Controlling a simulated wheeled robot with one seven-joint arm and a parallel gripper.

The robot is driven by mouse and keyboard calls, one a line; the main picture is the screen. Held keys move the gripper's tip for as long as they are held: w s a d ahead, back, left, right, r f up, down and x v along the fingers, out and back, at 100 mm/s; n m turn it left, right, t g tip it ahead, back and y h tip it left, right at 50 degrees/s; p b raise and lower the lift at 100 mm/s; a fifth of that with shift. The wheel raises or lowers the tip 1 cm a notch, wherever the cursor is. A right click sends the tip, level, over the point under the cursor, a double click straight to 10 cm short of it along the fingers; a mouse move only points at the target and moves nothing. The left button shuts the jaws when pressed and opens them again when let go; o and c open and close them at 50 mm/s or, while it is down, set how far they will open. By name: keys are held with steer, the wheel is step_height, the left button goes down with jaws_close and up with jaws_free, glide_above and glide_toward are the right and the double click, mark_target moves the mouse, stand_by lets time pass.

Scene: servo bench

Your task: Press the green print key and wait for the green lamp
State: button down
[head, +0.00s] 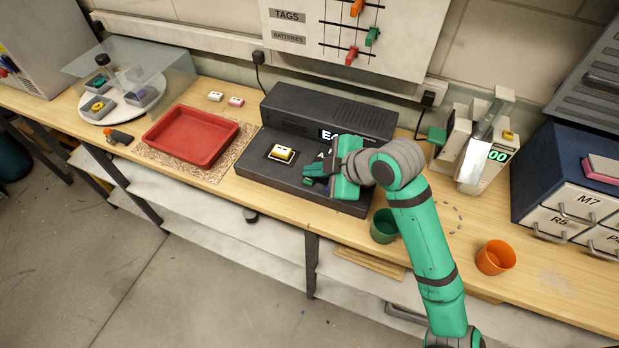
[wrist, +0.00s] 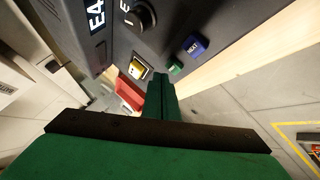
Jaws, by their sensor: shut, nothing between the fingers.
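The dark tester console (head: 285,185) stands on the bench, and its front panel also shows in the wrist view (wrist: 165,40). A small green key (wrist: 176,68) sits on that panel beside a blue key marked NEXT (wrist: 195,45). My gripper (head: 314,171) is over the panel's right half, shut and empty. In the wrist view the shut fingers (wrist: 160,88) point toward the panel, with their tips close to the green key. I cannot tell whether they touch it. The lit display (wrist: 96,15) reads E4, partly cut off. I make out no lit green lamp.
A yellow and white block (head: 282,153) sits in the panel's socket. A red tray (head: 193,136) lies left of the console. A green cup (head: 383,227) stands below my wrist and an orange cup (head: 495,257) farther right. A black knob (wrist: 140,17) rises from the panel.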

mark_target(313, 181)
steer(key=shift+f, duration=0.1)
stand_by(0.5)
steer(key=shift+f, duration=0.3)
steer(key=shift+f, duration=0.5)
stand_by(0.7)
steer(key=shift+r, duration=0.9)
steer(key=shift+r, duration=0.1)
steer(key=shift+r, duration=2.4)
